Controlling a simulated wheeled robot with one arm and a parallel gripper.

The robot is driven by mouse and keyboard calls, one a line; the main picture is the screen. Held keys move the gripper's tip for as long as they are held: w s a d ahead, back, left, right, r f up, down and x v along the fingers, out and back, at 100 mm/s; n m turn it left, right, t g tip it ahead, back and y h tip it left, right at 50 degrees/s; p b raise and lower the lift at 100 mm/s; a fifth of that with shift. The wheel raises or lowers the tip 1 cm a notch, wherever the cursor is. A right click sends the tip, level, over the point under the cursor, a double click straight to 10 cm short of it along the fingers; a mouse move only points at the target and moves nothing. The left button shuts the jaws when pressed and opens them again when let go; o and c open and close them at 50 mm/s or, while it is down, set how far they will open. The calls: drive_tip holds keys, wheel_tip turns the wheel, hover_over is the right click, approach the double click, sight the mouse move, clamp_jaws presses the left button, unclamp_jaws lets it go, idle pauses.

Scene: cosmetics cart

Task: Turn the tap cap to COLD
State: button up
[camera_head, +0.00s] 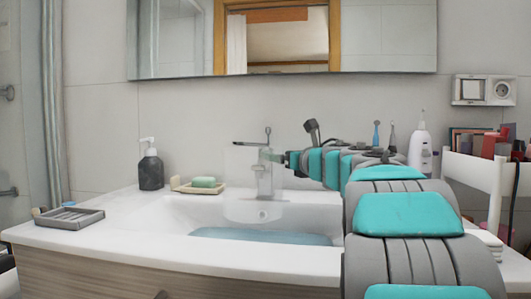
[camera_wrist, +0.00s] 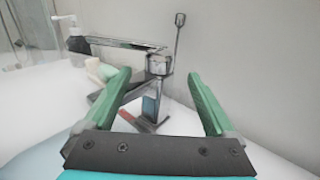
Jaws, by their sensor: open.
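The chrome tap (camera_head: 264,177) stands at the back rim of the sink. Its cap (camera_wrist: 159,63) carries a flat lever (camera_wrist: 112,45) that points left in the wrist view. A blue patch (camera_wrist: 150,106) and a red patch (camera_wrist: 128,117) show low around the tap body. My gripper (camera_wrist: 160,76) is open, with one green finger on each side of the tap and visible space between fingers and cap. In the head view, my gripper (camera_head: 281,159) is just right of the tap, partly hidden by my arm.
The basin (camera_head: 262,237) holds bluish water. A dark soap dispenser (camera_head: 151,168) and a soap dish (camera_head: 182,187) with green soap stand left of the tap. A grey tray (camera_head: 70,217) lies at the left. A white bottle (camera_head: 420,149) stands at the right, and a thin rod (camera_wrist: 178,40) rises behind the tap.

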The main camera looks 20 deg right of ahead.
drive_tip(key=shift+w+a+r+p, duration=0.1)
drive_tip(key=shift+w+p, duration=0.05)
drive_tip(key=shift+w, duration=0.9)
drive_tip(key=shift+w+a+f+p, duration=0.1)
drive_tip(key=shift+w+a+p, duration=0.1)
drive_tip(key=shift+w, duration=0.85)
drive_tip(key=shift+w+a+r+p, duration=0.1)
drive_tip(key=shift+w+p, duration=0.05)
drive_tip(key=shift+w, duration=0.9)
drive_tip(key=shift+d, duration=0.1)
clamp_jaws()
